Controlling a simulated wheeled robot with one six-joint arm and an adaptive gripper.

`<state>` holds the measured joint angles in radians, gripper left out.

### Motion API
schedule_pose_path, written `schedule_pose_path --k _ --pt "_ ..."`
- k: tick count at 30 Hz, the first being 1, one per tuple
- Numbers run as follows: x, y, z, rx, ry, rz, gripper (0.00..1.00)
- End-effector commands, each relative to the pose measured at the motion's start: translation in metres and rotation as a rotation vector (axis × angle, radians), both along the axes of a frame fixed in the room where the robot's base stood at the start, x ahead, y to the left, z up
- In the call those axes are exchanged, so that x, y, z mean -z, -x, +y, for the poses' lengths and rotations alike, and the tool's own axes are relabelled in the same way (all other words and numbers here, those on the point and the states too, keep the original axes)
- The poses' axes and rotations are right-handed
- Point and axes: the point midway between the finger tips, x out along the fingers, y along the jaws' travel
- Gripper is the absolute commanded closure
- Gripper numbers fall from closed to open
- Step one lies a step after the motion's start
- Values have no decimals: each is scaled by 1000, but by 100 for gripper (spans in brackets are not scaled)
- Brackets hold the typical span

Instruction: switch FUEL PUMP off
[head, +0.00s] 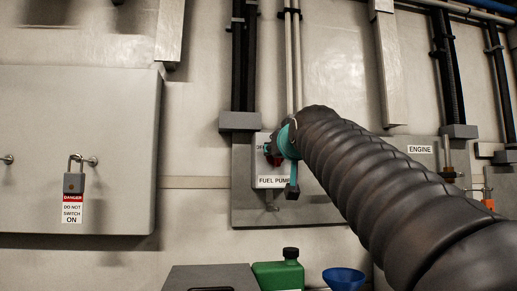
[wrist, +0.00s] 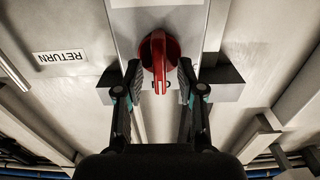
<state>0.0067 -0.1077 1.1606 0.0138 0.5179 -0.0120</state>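The FUEL PUMP switch box (head: 262,183) is a pale box on a grey wall plate, with its name on a label at the bottom. Its red rotary knob (head: 276,161) is mostly hidden behind my gripper (head: 285,164) in the head view. Part of an "OF" marking shows at the box's upper left. In the wrist view the red knob (wrist: 159,60) sits between the two fingers of my gripper (wrist: 160,76), its handle pointing down in that picture. The fingers are apart, with a visible gap on each side of the knob.
A grey cabinet (head: 75,130) with a padlock (head: 74,183) and danger tag is on the left. An ENGINE label (head: 420,149) is on the right. A green canister (head: 279,275) and blue funnel (head: 344,278) stand below. A RETURN label (wrist: 60,57) shows upside down.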

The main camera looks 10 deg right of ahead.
Motion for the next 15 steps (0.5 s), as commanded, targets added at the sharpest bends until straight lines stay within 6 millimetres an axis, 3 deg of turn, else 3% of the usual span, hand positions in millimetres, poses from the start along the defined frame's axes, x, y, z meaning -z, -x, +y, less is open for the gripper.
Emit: schedule_pose_path --k 11,15 --pt "0 -5 0 0 0 0 61" --pt "0 -5 0 0 0 0 96"
